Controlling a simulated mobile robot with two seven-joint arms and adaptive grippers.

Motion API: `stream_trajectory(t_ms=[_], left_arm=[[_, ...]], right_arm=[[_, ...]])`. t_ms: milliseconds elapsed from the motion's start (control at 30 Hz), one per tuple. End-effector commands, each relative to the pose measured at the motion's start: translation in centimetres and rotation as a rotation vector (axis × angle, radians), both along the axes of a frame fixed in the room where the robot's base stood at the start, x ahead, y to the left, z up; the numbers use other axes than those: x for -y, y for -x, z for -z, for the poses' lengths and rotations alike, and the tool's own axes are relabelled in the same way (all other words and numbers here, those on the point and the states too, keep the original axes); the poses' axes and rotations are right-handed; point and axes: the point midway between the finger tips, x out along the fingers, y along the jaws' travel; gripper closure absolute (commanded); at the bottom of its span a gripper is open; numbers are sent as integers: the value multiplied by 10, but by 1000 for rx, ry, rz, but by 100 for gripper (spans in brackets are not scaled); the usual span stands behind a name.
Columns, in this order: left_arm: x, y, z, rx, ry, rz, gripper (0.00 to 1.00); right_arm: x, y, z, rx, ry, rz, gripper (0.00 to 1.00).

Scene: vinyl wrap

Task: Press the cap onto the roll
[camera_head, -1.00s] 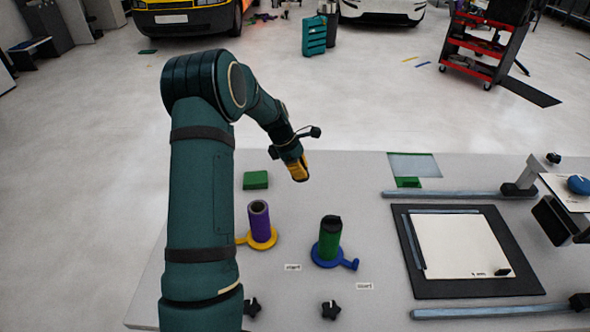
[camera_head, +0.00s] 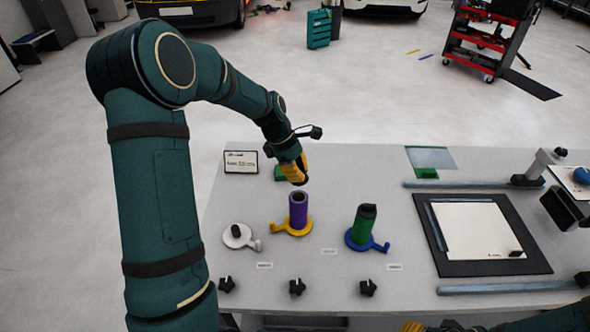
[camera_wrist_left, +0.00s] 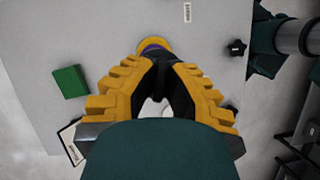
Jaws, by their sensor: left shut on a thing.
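The purple roll (camera_head: 298,213) stands upright on a yellow base (camera_head: 278,225), its dark top end showing. My left gripper (camera_head: 298,181) is just above and behind it, pointing down. In the left wrist view its yellow fingers (camera_wrist_left: 160,62) are closed around a dark piece, apparently the cap, mostly hidden between them. The yellow base (camera_wrist_left: 153,43) and a sliver of the purple roll (camera_wrist_left: 152,49) show beyond the fingertips. The green roll (camera_head: 362,225) stands on a blue base with a black top. Part of my right gripper (camera_head: 412,327) shows at the bottom edge.
Several black star knobs (camera_head: 297,287) lie along the table's front. A white base (camera_head: 232,242) with a black peg is left of the purple roll. A green block (camera_wrist_left: 69,82) and a sign (camera_head: 241,162) are at the back. A dark mat (camera_head: 448,262) lies to the right.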

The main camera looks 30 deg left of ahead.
Motion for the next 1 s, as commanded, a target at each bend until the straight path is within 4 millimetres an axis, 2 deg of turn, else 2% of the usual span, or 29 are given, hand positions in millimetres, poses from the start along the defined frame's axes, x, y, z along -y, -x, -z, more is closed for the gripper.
stream_trajectory(t_ms=[533,800,1000], left_arm=[[-1,0,44,-1,-1,-2,100],[-1,0,60,-1,0,-2,100],[-1,0,63,-1,0,-2,100]], right_arm=[[-2,-1,42,1,5,2,53],[-2,-1,51,0,8,4,53],[-2,-1,52,0,8,4,53]])
